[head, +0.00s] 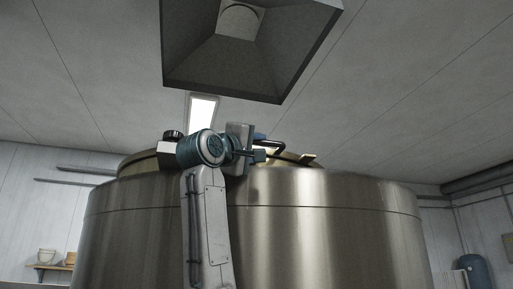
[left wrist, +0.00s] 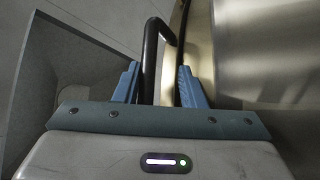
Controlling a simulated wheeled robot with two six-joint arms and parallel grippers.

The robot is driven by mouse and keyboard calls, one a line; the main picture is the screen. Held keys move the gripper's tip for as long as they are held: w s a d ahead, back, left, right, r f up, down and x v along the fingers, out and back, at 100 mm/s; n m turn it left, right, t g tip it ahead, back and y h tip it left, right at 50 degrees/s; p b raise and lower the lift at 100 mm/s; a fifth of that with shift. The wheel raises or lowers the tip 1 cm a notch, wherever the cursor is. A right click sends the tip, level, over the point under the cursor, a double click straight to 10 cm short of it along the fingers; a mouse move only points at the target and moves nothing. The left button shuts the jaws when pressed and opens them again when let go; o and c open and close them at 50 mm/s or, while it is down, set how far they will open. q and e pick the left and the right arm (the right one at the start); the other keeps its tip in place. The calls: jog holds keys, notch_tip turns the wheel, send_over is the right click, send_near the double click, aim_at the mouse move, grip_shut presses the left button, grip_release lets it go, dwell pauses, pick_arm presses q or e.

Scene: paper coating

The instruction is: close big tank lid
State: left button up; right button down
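The big steel tank (head: 330,215) fills the middle of the head view. Its lid (head: 288,158) shows as a low brassy edge at the top, mostly hidden behind my left arm; I cannot tell its angle. A black bar handle (head: 272,144) sticks up there. My left gripper (head: 262,147) is at the tank's top, at the handle. In the left wrist view, its blue fingers (left wrist: 160,88) are apart, with the black handle (left wrist: 151,50) and a brassy rim (left wrist: 172,60) showing between them. I cannot tell whether a finger touches the handle. My right gripper is not in view.
A dark square hood (head: 245,60) hangs from the ceiling above the tank. A wall shelf (head: 55,267) with small containers is at the lower left. A blue cylinder (head: 474,270) stands at the lower right. Pipes (head: 480,180) run along the right wall.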

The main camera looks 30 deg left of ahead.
pick_arm(q)
jog(key=b+v, duration=0.5)
jog(key=v, duration=0.5)
jog(key=shift+s, duration=0.35)
jog(key=shift+f, duration=0.15)
